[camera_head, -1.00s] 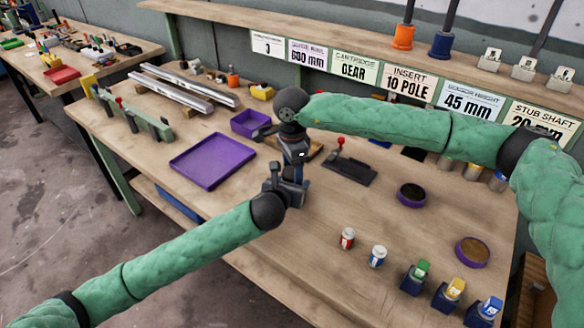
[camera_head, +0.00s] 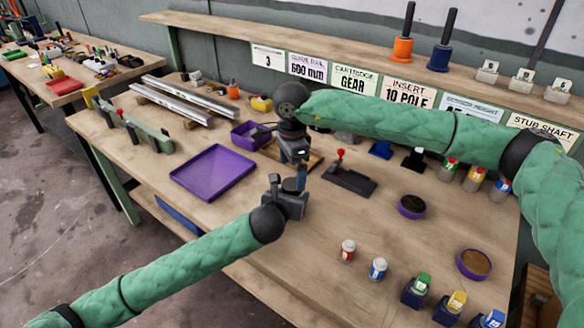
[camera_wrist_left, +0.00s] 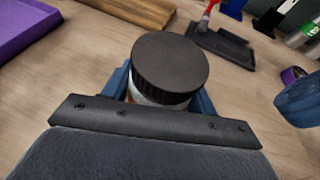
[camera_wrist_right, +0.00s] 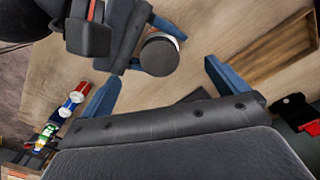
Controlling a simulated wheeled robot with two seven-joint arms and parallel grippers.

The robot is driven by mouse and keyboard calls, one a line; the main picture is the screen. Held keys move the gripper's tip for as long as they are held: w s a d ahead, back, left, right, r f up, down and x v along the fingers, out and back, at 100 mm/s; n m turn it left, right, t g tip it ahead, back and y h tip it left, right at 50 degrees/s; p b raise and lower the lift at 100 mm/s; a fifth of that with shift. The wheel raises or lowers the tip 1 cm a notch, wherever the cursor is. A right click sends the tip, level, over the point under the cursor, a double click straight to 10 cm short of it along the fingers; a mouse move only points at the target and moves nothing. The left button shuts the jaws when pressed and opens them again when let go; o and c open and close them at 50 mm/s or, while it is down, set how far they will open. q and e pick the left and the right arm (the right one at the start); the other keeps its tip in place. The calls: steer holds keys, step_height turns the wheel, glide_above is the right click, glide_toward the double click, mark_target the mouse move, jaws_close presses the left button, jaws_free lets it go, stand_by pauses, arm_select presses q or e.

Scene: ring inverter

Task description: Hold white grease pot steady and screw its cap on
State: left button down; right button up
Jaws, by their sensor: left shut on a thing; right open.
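The white grease pot (camera_wrist_left: 137,95) is held upright between the fingers of my left gripper (camera_wrist_left: 160,100); most of its wall is hidden. Its black ribbed cap (camera_wrist_left: 170,62) sits on top, and I cannot tell how tightly. In the head view my left gripper (camera_head: 291,190) holds it above the bench. The right wrist view also shows the cap (camera_wrist_right: 159,54) beyond the open fingers of my right gripper (camera_wrist_right: 163,84). In the head view my right gripper (camera_head: 296,160) is just above the pot, empty and apart from the cap.
A purple tray (camera_head: 213,173) lies left of the grippers, with a smaller purple bin (camera_head: 248,135) behind. A black fixture with a red knob (camera_head: 349,181) stands to the right. Red (camera_head: 347,250) and blue (camera_head: 378,268) labelled cans stand in front. The bench between is clear.

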step_height(320, 180, up, 12)
stand_by(0.6)
arm_select(q)
steer(key=shift+c, duration=1.9)
jaws_free()
steer(key=shift+s, duration=0.1)
steer(key=shift+b+v, duration=0.5)
steer(key=shift+v, duration=3.35)
arm_select(e)
steer(key=shift+f, duration=0.5)
